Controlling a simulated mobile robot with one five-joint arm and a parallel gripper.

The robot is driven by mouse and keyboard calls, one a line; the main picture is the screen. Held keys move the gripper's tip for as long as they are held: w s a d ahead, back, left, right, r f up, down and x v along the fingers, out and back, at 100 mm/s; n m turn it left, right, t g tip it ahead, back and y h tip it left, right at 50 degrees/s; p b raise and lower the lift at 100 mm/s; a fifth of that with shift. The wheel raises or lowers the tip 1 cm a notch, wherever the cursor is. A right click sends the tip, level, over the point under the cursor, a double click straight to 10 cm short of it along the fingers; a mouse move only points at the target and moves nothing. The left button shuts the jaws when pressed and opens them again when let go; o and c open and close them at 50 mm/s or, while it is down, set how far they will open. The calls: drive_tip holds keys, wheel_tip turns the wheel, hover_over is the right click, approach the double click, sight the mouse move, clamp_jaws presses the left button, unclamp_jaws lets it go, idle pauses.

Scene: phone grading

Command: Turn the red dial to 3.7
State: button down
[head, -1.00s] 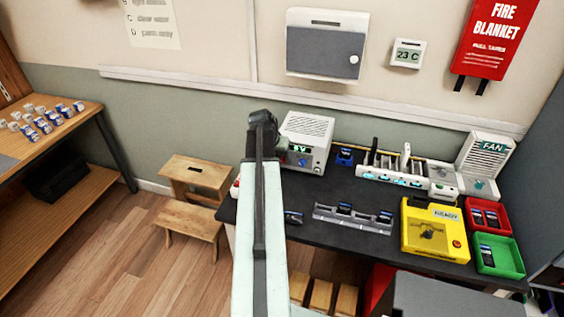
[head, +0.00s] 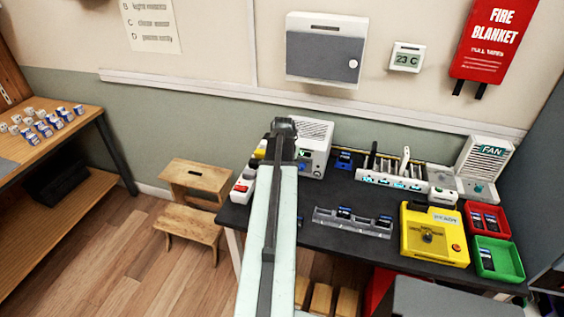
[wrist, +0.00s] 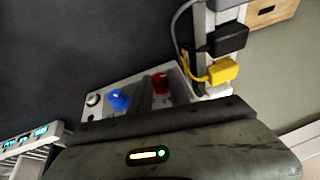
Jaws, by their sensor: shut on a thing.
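The red dial (wrist: 160,83) shows in the wrist view on the pale front panel of the power supply box, to the right of a blue dial (wrist: 118,99). My gripper (wrist: 162,92) is at the red dial, its dark fingers shut on it. The finger contact is small and dim. In the head view, the power supply (head: 316,135) stands at the back left of the dark table, and the end of my arm covers much of its front. The red dial is hidden there. A green display edge (head: 307,155) shows, but its number cannot be read.
A power strip with a black plug (wrist: 228,40) and a yellow plug (wrist: 222,72) stands beside the power supply. A grey rack (head: 352,222), a yellow tester (head: 433,237), a red tray (head: 487,219) and a green tray (head: 497,258) lie to the right.

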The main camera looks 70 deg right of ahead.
drive_tip(key=t, duration=0.1)
drive_tip(key=t+b, duration=0.2)
drive_tip(key=shift+s+f+m+t, duration=0.3)
drive_tip(key=shift+s+m, duration=0.1)
drive_tip(key=shift+s+t+b, duration=0.1)
drive_tip(key=shift+t+b, duration=0.5)
drive_tip(key=shift+b, duration=0.2)
drive_tip(key=shift+r, duration=0.1)
drive_tip(key=c, duration=1.2)
unclamp_jaws()
drive_tip(key=shift+c, duration=0.2)
